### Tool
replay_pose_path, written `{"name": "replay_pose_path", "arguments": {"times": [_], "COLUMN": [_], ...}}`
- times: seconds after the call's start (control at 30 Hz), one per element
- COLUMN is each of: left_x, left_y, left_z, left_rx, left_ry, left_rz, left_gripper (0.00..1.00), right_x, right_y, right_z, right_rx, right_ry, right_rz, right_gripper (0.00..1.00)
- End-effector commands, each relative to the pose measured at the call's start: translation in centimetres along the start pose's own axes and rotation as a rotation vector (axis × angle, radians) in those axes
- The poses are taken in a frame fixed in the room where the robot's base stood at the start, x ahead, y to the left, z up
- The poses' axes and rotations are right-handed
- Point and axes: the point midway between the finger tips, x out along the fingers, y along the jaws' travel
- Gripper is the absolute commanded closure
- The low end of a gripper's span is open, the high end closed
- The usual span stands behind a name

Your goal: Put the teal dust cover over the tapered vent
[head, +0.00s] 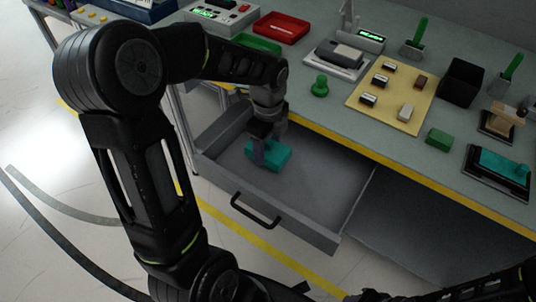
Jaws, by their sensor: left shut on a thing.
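My left gripper (262,150) reaches down into an open grey drawer (318,213) below the worktop. It is shut on a teal block-shaped piece (280,156), which looks like the dust cover. The fingers hide part of it, and I cannot tell whether it touches the drawer floor. Another teal piece (498,163) lies on a dark tray at the right of the worktop. I cannot pick out the tapered vent for sure. My right gripper does not show; only dark arm parts are at the bottom right.
The drawer has a black handle (255,211) at its front. On the worktop stand a tan board (393,118) with small blocks, a black bin (461,82), a green knob piece (320,86), a green block (439,139) and a red tray (281,27). The drawer's front right is empty.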

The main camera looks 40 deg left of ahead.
Motion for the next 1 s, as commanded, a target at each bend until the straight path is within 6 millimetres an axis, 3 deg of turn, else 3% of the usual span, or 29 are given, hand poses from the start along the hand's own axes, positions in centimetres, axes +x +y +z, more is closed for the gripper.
{"name": "replay_pose_path", "arguments": {"times": [0.1, 0.3, 1.0], "left_x": [-2.5, -5.0, -5.3], "left_y": [-0.1, 0.0, 0.0], "left_z": [0.0, 0.0, 0.0], "left_rx": [-0.001, -0.001, -0.002], "left_ry": [0.000, 0.000, 0.000], "left_rz": [-0.005, 0.000, 0.001], "left_gripper": [0.80, 0.80, 0.80], "right_x": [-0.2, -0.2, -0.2], "right_y": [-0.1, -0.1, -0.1], "right_z": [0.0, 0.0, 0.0], "right_rx": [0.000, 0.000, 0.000], "right_ry": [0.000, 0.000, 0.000], "right_rz": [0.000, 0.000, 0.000], "right_gripper": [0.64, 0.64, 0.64]}}
